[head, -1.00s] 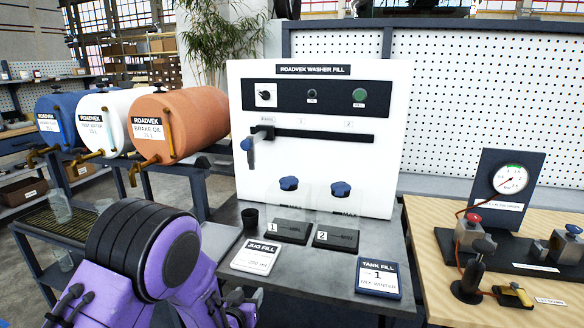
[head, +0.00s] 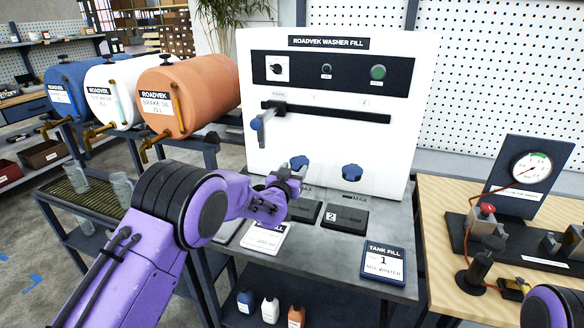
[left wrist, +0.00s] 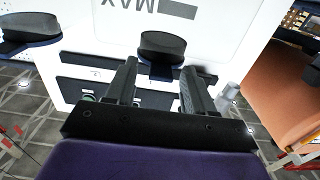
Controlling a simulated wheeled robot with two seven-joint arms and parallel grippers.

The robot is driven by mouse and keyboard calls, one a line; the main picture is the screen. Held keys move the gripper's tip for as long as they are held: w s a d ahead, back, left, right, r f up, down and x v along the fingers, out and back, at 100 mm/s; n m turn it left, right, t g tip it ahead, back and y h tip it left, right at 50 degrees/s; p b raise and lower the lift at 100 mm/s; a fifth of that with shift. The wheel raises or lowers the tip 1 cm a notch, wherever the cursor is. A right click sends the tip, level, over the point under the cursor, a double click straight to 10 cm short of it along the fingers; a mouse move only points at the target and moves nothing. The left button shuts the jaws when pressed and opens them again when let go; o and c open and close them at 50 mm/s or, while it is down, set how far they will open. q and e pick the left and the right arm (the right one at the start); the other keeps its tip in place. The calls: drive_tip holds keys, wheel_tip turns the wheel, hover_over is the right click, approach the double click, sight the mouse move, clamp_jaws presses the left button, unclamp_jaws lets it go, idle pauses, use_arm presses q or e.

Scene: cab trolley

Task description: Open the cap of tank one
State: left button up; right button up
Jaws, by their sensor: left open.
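The blue cap of tank one (head: 299,163) sits low on the front of the white washer fill panel (head: 420,70), partly hidden by my left gripper (head: 292,177). In the left wrist view, tipped upside down, this cap (left wrist: 162,44) looks dark and lies just beyond the open fingers of my left gripper (left wrist: 158,78), centred between them. No contact shows. The cap of tank two (head: 352,172) is to its right, and it shows at the left edge of the left wrist view (left wrist: 25,32). The clear tanks are hard to make out. My right gripper is out of view.
A "TANK FILL 1" card (head: 384,262) and a jug fill card (head: 264,240), partly covered by my arm, lie on the grey bench. A blue-tipped lever (head: 257,124) juts from the panel. Drums stand left; a gauge stand (head: 530,168) stands right.

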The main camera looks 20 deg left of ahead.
use_arm(q)
drive_tip(key=shift+a, duration=0.1)
clamp_jaws()
drive_tip(key=shift+w+r, duration=0.1)
drive_tip(key=shift+r, duration=0.4)
